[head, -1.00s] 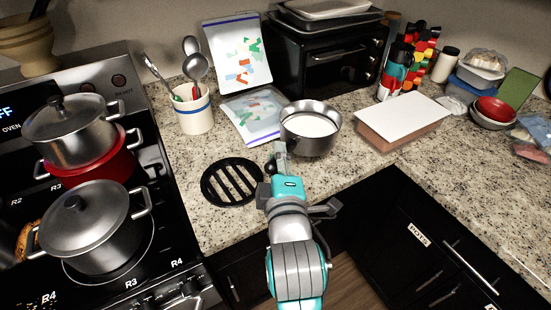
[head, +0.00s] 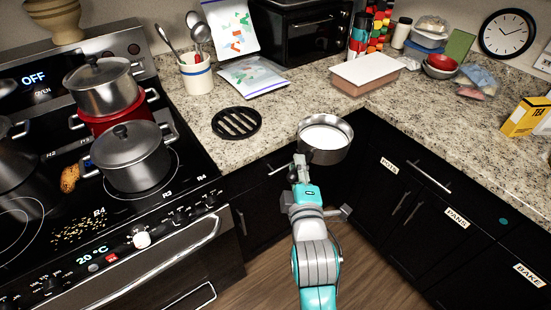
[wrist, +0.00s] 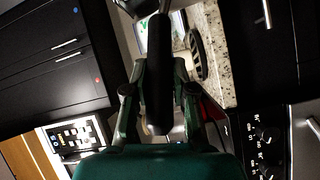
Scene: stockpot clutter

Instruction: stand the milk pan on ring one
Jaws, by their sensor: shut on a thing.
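The milk pan (head: 323,150) is a small grey steel pan with white liquid inside. It is held roughly level in front of the counter edge, clear of the worktop. My gripper (head: 300,170) is shut on its handle; the wrist view shows the dark handle (wrist: 158,80) between the fingers. The stove's front-left ring (head: 38,232) is bare but cut off by the left picture edge. A nearby mark looks like R1, though it is hard to read. A lidded grey pot (head: 130,160) stands on the front-right ring, by the R3 mark.
Another lidded pot (head: 102,88) sits on a red pot (head: 110,122) behind. A pot (head: 12,150) is cut off at left. Bread (head: 70,178) and scattered grains (head: 78,232) lie on the stove. A black trivet (head: 236,123) and utensil crock (head: 196,76) stand on the counter.

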